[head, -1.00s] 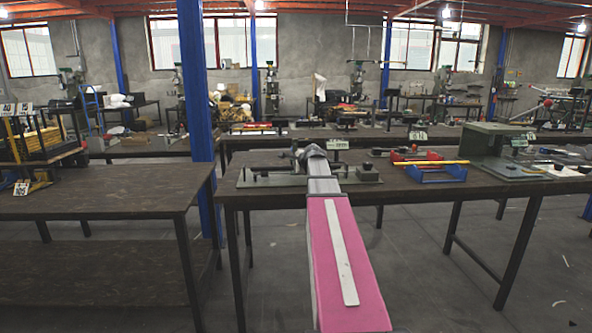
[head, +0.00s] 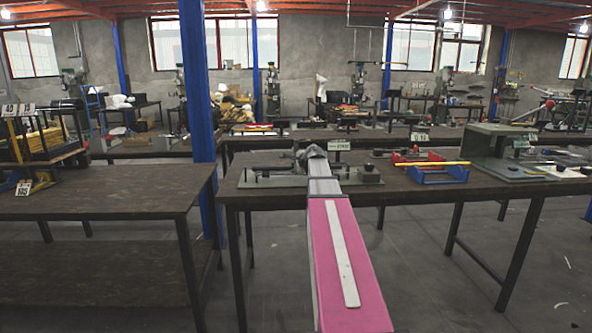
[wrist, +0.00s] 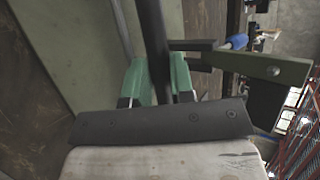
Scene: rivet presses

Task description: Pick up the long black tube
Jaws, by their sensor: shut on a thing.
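A long black tube (wrist: 153,35) runs up from between my two green fingertips in the wrist view and leaves the frame at the top. My gripper (wrist: 160,78) is shut on it, with one green finger on each side. The tube's lower end is hidden behind the dark plate of my gripper. In the head view, my gripper (head: 312,152) is over the near bench at a low grey-green press fixture (head: 262,179); the arm hides part of the fixture, and I cannot make out the tube there.
The dark bench (head: 400,196) carries a blue bin (head: 440,175) with a yellow rod and a green press frame (head: 492,150) on the right. A blue post (head: 198,90) stands left of my arm.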

